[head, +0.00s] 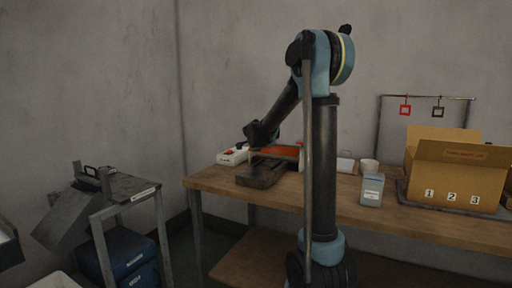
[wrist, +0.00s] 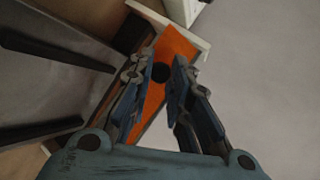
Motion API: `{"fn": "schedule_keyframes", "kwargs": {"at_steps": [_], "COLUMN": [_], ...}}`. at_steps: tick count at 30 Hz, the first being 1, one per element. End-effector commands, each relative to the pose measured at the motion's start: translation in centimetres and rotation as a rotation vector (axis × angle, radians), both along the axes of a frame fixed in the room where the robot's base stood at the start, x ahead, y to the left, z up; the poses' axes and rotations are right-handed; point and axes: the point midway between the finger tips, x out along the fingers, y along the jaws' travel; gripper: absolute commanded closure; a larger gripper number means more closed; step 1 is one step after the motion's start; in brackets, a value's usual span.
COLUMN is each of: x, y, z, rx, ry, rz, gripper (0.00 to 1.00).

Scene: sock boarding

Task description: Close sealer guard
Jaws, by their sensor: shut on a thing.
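The sealer (head: 262,176) is a dark, low machine at the left end of the wooden workbench. Its orange guard (head: 280,152) shows above the dark base; I cannot tell exactly how far it is tilted. In the wrist view the orange guard (wrist: 178,46) runs as a strip between my fingers, with a round black knob (wrist: 161,73) on it. My gripper (wrist: 165,66) has its fingers on either side of this knob and is shut on it. In the head view my gripper (head: 258,140) is at the guard's left side, and its fingers are hard to make out.
A metal side table (head: 130,188) stands at left.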

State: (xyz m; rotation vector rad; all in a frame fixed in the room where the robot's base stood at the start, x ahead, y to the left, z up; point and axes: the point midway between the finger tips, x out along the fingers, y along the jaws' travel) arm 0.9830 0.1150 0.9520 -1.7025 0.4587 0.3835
Motion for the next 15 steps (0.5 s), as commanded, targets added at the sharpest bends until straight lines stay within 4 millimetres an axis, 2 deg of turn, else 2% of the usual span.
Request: {"fn": "schedule_keyframes", "kwargs": {"at_steps": [15], "x": [0.2], "y": [-0.2], "z": [-2.2], "rx": [-0.151], "ry": [-0.258], "rz": [-0.001], "gripper": [1.0]}}
